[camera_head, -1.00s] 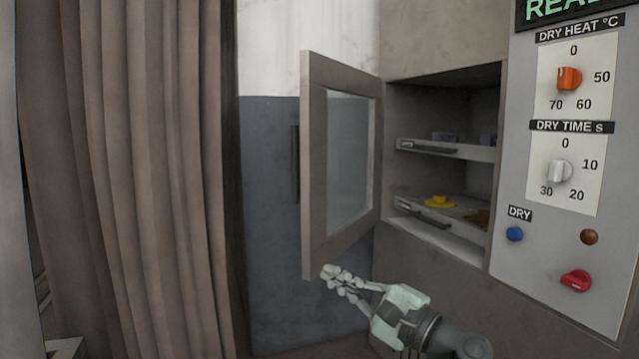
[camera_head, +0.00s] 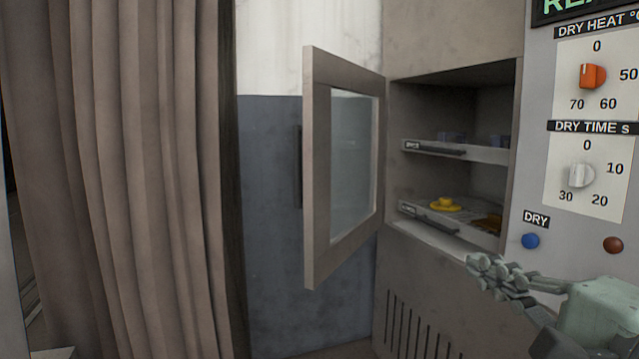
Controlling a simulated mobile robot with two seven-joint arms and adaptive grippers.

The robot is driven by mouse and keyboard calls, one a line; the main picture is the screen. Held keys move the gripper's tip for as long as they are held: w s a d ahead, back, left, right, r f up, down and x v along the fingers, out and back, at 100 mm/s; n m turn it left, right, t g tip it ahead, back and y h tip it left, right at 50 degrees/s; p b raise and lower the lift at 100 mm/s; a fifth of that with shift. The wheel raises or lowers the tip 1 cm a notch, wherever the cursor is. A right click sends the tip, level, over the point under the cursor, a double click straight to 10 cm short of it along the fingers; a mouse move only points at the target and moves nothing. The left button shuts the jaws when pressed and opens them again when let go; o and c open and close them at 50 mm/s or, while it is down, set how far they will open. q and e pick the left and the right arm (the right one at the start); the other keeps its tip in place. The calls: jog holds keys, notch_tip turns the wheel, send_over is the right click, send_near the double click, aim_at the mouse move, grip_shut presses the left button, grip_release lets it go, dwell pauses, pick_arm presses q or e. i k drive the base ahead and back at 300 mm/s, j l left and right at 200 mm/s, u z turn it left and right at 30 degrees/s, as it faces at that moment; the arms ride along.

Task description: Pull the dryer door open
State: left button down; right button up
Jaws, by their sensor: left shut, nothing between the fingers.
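The dryer door (camera_head: 314,170), a light frame with a glass pane, stands swung wide open to the left of the dryer's opening. Its dark upright handle (camera_head: 298,168) shows past the door's outer edge. My left gripper (camera_head: 478,268) is shut and empty. It is at the lower right, in front of the dryer's front below the opening, well right of the door and apart from it. My right gripper is not in view.
Inside the dryer are an upper tray (camera_head: 470,152) with bluish items and a lower tray (camera_head: 428,219) with a yellow cup (camera_head: 446,203). A control panel (camera_head: 538,120) with knobs and buttons is at right. A brown curtain (camera_head: 150,180) hangs at left.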

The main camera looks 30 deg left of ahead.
aim_at(322, 71)
jog(key=i+j, duration=0.2)
jog(key=j, duration=0.15)
jog(key=i+j, duration=0.25)
jog(key=j, duration=0.15)
jog(key=i+j, duration=0.2)
jog(key=j, duration=0.15)
jog(key=i+j, duration=0.2)
jog(key=j, duration=0.15)
